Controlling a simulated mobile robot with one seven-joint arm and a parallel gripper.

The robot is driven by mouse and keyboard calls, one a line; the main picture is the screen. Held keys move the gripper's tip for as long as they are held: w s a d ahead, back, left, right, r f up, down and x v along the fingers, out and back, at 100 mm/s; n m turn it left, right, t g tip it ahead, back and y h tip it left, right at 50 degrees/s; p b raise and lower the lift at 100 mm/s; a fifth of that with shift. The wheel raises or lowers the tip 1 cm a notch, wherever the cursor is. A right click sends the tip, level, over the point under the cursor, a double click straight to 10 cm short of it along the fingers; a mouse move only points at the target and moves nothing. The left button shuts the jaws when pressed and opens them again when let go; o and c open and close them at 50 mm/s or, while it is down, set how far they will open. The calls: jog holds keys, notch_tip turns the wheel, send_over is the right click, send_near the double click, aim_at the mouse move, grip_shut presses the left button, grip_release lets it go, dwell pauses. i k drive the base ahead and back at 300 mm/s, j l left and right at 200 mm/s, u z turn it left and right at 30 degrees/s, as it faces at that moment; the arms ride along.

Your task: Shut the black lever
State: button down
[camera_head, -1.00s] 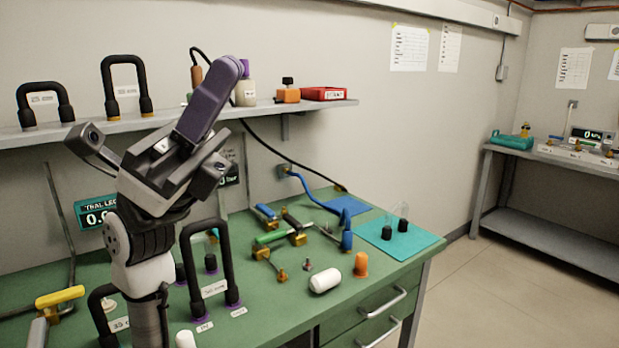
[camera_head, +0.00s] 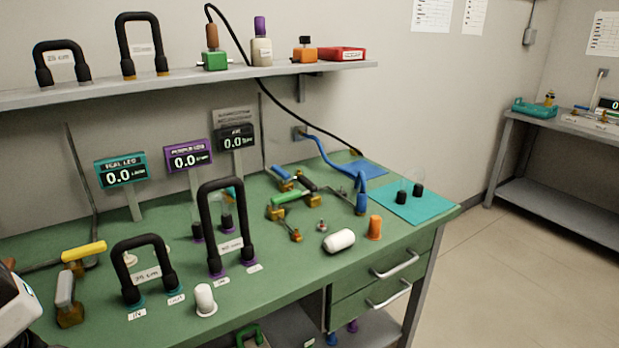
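What looks like the black lever (camera_head: 301,182) is a short dark handle on a brass valve in the cluster at the back middle of the green bench. It lies close beside a green lever (camera_head: 292,196) and a blue lever (camera_head: 281,172), and they partly crowd each other. The handle is small in this view, so I cannot tell whether its valve is open or shut. My gripper is not in view. Only a white and dark piece of my arm shows at the lower left edge.
A tall black hose loop (camera_head: 205,215) and a shorter one (camera_head: 121,265) stand on the bench's front left. A yellow lever (camera_head: 83,252) is at left. A shelf (camera_head: 200,82) runs above.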

aim_at(304, 182)
jog(key=i+l, duration=0.3)
jog(key=l, duration=0.15)
jog(key=i+l, duration=0.35)
jog(key=l, duration=0.15)
